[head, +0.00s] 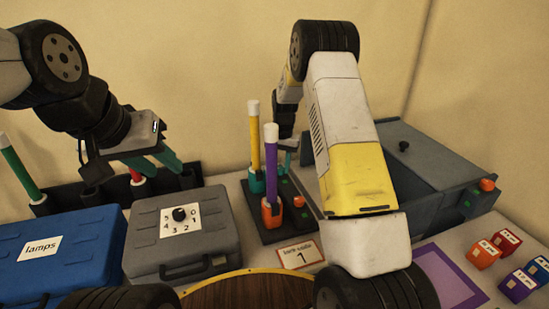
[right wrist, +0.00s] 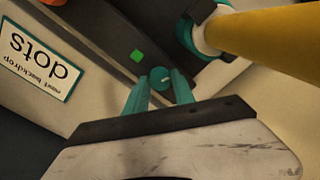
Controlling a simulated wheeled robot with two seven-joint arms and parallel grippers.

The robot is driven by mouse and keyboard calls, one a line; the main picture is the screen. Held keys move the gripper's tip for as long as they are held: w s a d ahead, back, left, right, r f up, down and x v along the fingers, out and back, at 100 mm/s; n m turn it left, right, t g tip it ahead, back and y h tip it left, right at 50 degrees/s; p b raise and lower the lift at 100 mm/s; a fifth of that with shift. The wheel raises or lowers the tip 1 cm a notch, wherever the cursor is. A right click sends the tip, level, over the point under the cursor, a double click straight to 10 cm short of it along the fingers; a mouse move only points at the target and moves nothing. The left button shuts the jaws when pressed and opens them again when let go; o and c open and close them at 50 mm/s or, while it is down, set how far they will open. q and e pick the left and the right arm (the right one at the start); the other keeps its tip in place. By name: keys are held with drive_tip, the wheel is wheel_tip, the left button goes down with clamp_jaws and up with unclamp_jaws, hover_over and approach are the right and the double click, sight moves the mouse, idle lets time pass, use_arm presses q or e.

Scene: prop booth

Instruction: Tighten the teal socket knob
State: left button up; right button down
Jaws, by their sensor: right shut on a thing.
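The teal socket (head: 257,180) holds an upright yellow rod (head: 254,138); the rod's base and teal collar (right wrist: 190,38) show at upper right in the right wrist view. The small round teal knob (right wrist: 160,78) sits on the dark base beside that socket. My right gripper (right wrist: 160,88) has its teal fingers on either side of the knob and is shut on it. In the head view my right gripper (head: 291,146) is partly hidden, and the knob cannot be made out. My left gripper (head: 155,163) is open and empty above the dark rack at left.
A purple rod (head: 271,168) stands in an orange socket (head: 271,211), with an orange knob (head: 299,201) beside it. A grey dial case (head: 150,240) and blue case (head: 60,265) stand left. A grey box (head: 440,175) and several coloured blocks (head: 484,254) are right.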

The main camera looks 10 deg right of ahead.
sight(282, 169)
drive_tip(key=c, duration=1.1)
unclamp_jaws()
drive_tip(key=shift+o, duration=0.2)
drive_tip(key=shift+r, duration=0.1)
wheel_tip(282, 169, up, 8)
drive_tip(key=shift+d+f, duration=0.15)
drive_tip(key=shift+s, duration=0.1)
